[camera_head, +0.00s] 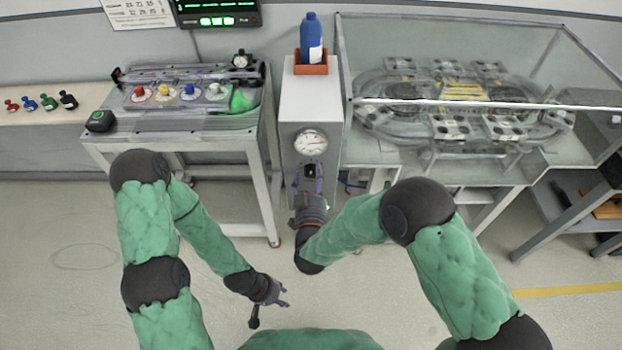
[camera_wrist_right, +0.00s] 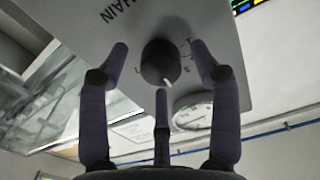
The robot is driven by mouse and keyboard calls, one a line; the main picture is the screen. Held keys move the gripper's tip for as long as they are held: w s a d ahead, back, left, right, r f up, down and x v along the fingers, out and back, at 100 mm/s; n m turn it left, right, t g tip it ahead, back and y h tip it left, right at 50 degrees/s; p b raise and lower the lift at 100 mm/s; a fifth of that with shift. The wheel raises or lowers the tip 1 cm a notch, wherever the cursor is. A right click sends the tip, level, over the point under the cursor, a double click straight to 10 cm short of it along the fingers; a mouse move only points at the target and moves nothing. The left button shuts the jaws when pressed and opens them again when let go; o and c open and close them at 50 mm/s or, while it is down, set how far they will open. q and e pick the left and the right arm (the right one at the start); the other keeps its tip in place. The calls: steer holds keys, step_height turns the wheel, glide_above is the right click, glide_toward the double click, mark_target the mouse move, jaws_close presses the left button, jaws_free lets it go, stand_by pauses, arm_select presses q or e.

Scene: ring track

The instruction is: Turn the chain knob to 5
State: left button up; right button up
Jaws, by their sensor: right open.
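The black chain knob (camera_wrist_right: 159,62) is on the grey panel (camera_wrist_right: 90,30) marked CHAIN in the right wrist view. Its white pointer faces the bottom of that view, slightly right. Small scale marks lie beside it, too small to read surely. My right gripper (camera_wrist_right: 161,75) is open, its purple fingers spread around the knob with visible gaps. In the head view the right gripper (camera_head: 311,185) is at the front of the grey cabinet (camera_head: 297,100), below the gauge. My left gripper (camera_head: 282,296) hangs empty over the floor, fingers apart.
A round gauge (camera_head: 311,142) is on the cabinet. A blue bottle (camera_head: 311,38) stands in an orange tray (camera_head: 311,69) on top. A clear-covered track table (camera_head: 470,165) is at right. A bench (camera_head: 190,140) with colored buttons is at left. Floor at lower left is clear.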

steer(key=c, duration=1.1)
steer(key=shift+c, duration=0.2)
